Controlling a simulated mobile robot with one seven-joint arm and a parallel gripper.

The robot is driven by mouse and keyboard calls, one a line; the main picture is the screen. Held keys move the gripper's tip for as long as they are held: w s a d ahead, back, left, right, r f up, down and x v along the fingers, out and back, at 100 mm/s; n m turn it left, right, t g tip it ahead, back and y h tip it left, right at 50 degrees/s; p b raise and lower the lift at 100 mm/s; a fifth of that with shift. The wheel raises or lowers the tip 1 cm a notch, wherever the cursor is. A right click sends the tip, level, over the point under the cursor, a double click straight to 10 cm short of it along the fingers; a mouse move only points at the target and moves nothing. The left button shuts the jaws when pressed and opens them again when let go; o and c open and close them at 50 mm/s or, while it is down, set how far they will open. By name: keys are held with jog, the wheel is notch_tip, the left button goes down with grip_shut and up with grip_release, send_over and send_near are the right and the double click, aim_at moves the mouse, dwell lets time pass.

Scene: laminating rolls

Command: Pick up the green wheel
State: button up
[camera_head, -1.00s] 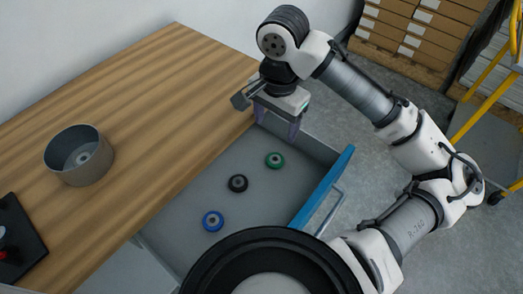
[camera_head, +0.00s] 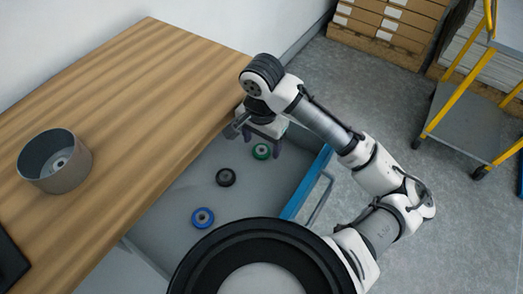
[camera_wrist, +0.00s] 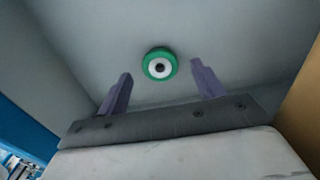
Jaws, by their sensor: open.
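The green wheel (camera_head: 261,152) lies on the floor of the open drawer (camera_head: 185,203), toward its far end. In the wrist view the green wheel (camera_wrist: 159,64) shows its white hub and dark centre, a little beyond the fingertips and between their lines. My gripper (camera_head: 262,140) is over the far part of the drawer, close to the wheel, with fingers pointing down. In the wrist view my gripper (camera_wrist: 161,76) is open, with two purple fingers apart and nothing between them.
A black wheel (camera_head: 226,177) and a blue wheel (camera_head: 203,218) lie in the same drawer, nearer the front. The drawer's blue front panel (camera_head: 306,184) stands on the right. A grey round pot (camera_head: 54,161) stands on the wooden table (camera_head: 130,92). A yellow-framed cart (camera_head: 453,108) stands at right.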

jog(key=shift+f, duration=0.95)
jog(key=shift+c, duration=0.3)
jog(key=c, duration=1)
jog(key=shift+r, duration=0.1)
